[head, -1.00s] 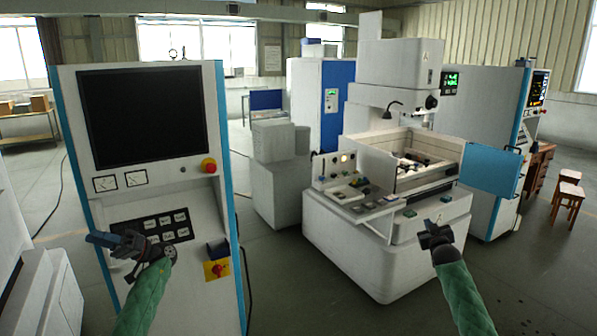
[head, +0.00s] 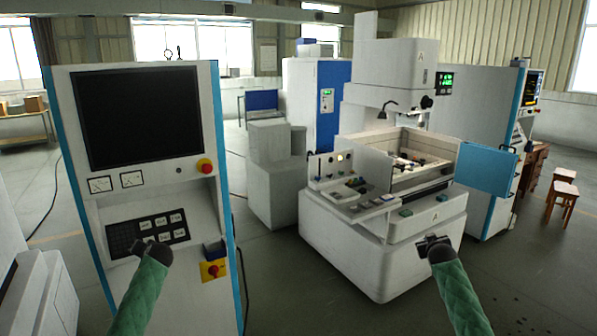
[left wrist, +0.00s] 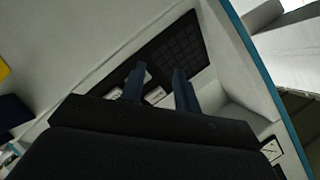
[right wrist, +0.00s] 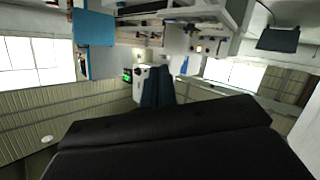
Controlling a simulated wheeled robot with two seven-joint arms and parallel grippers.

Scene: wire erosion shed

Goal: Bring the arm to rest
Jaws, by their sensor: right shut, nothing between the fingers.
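My left arm, in a green sleeve, comes up from the lower left of the head view. Its gripper (head: 140,248) is in front of the control cabinet's keypad (head: 160,228) and looks foreshortened. In the left wrist view its two blue fingers (left wrist: 159,80) stand apart with nothing between them. My right arm, also green-sleeved, comes up at the lower right. Its gripper (head: 433,242) shows in front of the white machine's lower right corner. In the right wrist view its fingers (right wrist: 157,80) are together and hold nothing.
The control cabinet (head: 225,180) with a dark screen stands close at the left. The white erosion machine (head: 350,240) with an open work tank stands ahead to the right. Grey floor (head: 275,290) lies clear between them. Wooden stools (head: 563,190) are at the far right.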

